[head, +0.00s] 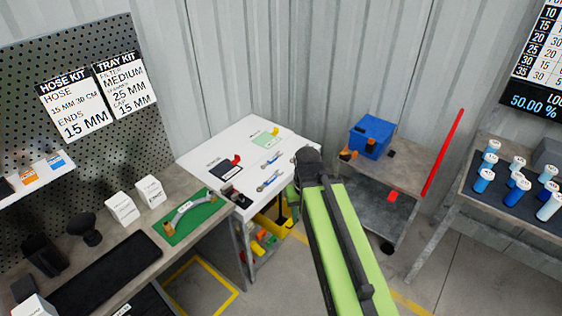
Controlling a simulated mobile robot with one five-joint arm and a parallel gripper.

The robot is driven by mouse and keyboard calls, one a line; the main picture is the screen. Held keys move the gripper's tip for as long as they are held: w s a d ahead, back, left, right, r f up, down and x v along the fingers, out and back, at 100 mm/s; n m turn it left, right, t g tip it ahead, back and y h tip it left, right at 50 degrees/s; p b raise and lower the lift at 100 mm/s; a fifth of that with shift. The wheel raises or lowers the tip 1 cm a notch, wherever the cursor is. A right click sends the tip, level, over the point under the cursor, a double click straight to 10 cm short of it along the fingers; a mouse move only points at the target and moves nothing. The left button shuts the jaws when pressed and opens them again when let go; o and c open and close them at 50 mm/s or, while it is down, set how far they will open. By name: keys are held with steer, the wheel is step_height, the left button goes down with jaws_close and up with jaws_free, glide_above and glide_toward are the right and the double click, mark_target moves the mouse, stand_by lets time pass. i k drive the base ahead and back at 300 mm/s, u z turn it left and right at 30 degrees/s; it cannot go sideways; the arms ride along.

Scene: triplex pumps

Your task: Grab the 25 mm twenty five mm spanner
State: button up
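Two blue and silver spanners lie on the white table (208,153). The nearer spanner (268,182) lies close to the table's front right edge, and the farther spanner (271,159) lies a little behind it. Any size marks on them are too small to read, so I cannot tell which is 25 mm. My green arm reaches up from the lower right, and its dark end with my gripper (308,163) is just right of the spanners, by the table's right side. The fingers are not clear from here.
A green card (264,139) and a dark item with a red part (222,169) share the white table. A workbench with a green mat (190,222) stands at left. A cart with a blue box (371,136) stands at right, near a red bar (443,152).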

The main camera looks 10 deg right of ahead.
mark_target(274, 177)
steer(key=i, duration=0.95)
steer(key=z, duration=0.1)
